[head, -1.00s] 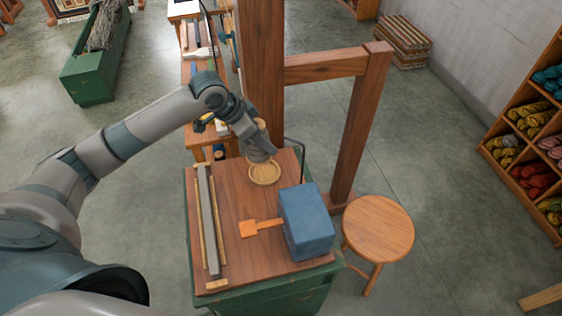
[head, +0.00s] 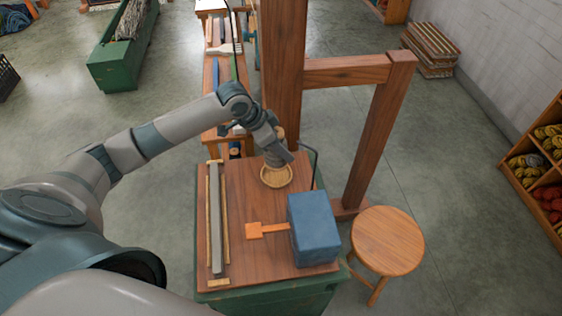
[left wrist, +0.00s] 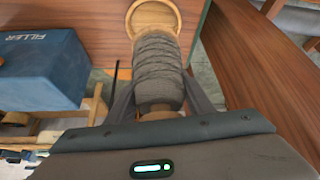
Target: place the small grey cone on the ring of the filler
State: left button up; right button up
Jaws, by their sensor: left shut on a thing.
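The small grey cone (left wrist: 158,68), wound with grey yarn, is between the two fingers of my left gripper (left wrist: 160,98) in the left wrist view. The gripper is shut on it. In the head view my left gripper (head: 276,147) is at the back of the wooden top, and the cone (head: 277,159) is partly hidden by it. The filler is a blue box (head: 313,228), labelled FILLER in the left wrist view (left wrist: 38,68). The round wooden ring (head: 276,183) lies behind it; the cone's far end overlaps the ring (left wrist: 153,14). I cannot tell whether they touch. My right gripper is out of view.
An orange paddle (head: 265,230) sticks out left from the filler. A grey bar (head: 216,220) lies along the left side of the wooden top (head: 247,192). A thick wooden post (head: 283,80) stands close behind the ring. A round stool (head: 387,241) stands at the right.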

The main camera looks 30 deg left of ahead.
pick_arm(q)
jog(key=shift+f, duration=1.4)
notch_tip(320, 180, down, 2)
jog(key=shift+f+p, duration=0.25)
jog(key=shift+p, duration=0.45)
jog(key=shift+f, duration=0.65)
jog(key=o, duration=1.2)
jog(key=shift+f, duration=0.1)
